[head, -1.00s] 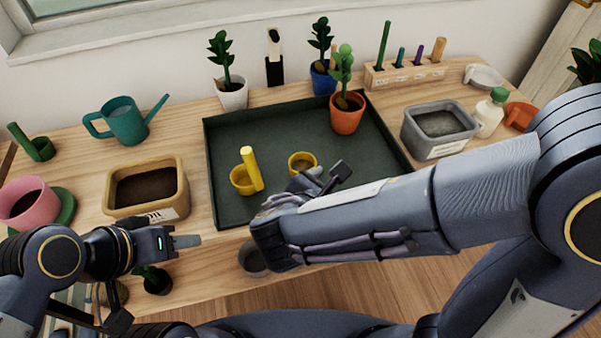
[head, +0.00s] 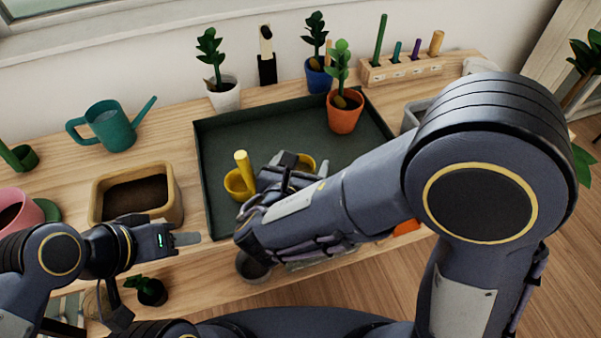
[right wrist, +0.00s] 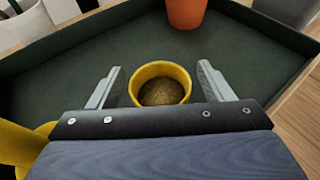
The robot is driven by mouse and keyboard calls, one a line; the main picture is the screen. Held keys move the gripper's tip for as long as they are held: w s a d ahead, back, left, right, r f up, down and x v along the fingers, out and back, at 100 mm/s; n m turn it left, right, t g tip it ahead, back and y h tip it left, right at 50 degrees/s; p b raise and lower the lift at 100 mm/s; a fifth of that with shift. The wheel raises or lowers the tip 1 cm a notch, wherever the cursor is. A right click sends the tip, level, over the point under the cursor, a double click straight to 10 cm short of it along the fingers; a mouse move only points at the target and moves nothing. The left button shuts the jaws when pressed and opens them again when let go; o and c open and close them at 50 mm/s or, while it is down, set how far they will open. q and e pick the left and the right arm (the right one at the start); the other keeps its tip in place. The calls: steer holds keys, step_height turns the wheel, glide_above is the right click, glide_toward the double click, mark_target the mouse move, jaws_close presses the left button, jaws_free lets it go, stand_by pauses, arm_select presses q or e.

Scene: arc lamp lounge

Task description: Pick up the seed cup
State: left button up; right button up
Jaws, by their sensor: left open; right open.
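The seed cup, a small round yellow cup with brown grainy contents, stands upright on the dark green tray (head: 225,135). In the right wrist view the cup (right wrist: 161,70) sits between the two fingers of my open right gripper (right wrist: 160,72), with a visible gap on each side. In the head view the cup (head: 306,160) is partly hidden behind my right gripper (head: 292,172). My left gripper (head: 187,240) is open and empty near the table's front edge, left of the tray.
A yellow scoop with an upright handle (head: 243,170) stands just left of the cup. A terracotta pot with a plant (head: 345,118) stands in the tray's back right. A soil-filled tan planter (head: 168,205) is left of the tray. The tray's back middle is clear.

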steer(key=shift+x, duration=0.8)
steer(key=shift+c, duration=0.4)
steer(key=c, duration=1.1)
steer(key=shift+o, duration=0.2)
steer(key=shift+r, duration=0.15)
